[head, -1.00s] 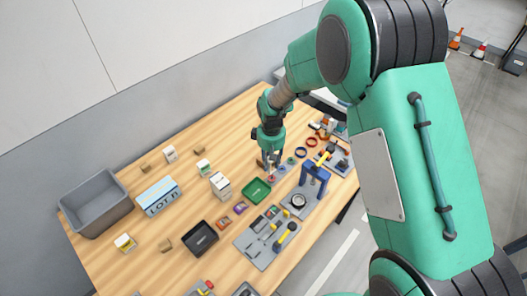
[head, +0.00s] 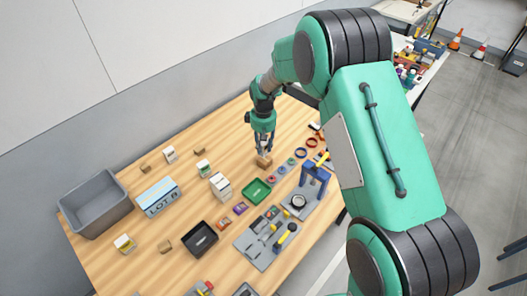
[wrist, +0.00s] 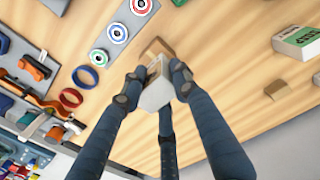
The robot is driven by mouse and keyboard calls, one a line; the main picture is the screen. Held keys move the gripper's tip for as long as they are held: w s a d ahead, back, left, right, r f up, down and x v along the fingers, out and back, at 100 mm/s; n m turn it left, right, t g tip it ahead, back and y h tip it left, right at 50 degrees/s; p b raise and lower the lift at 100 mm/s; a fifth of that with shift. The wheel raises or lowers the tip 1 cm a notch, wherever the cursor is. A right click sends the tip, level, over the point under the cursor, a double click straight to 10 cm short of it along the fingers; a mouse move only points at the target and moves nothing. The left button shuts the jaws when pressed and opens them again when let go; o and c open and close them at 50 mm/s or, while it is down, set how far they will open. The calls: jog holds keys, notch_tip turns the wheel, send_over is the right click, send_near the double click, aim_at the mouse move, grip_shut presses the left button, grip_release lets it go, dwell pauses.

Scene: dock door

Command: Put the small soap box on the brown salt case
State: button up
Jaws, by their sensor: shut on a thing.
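My gripper (wrist: 155,85) is shut on a small pale box (wrist: 157,94), which I take to be the soap box, in the wrist view. A brown case (wrist: 154,47) shows just beyond the held box, partly hidden by it and the fingers. In the head view my gripper (head: 262,150) points down right over the brown case (head: 264,162), which lies on the wooden table. The held box is too small to make out there. I cannot tell whether the box touches the case.
Coloured discs (head: 281,170) and a green tray (head: 257,190) lie close to the case. A white carton stack (head: 220,185) and a green-labelled box (head: 203,168) stand to the left. A blue frame (head: 315,175) stands at the right. Bare table surrounds the case's left side.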

aim_at(264, 151)
jog(key=shift+f, duration=0.1)
jog(key=shift+f, duration=1.6)
jog(key=shift+f, duration=0.1)
jog(key=o, duration=1.2)
notch_tip(264, 151, up, 12)
jog(key=shift+s+r, duration=0.1)
jog(key=shift+s, duration=0.05)
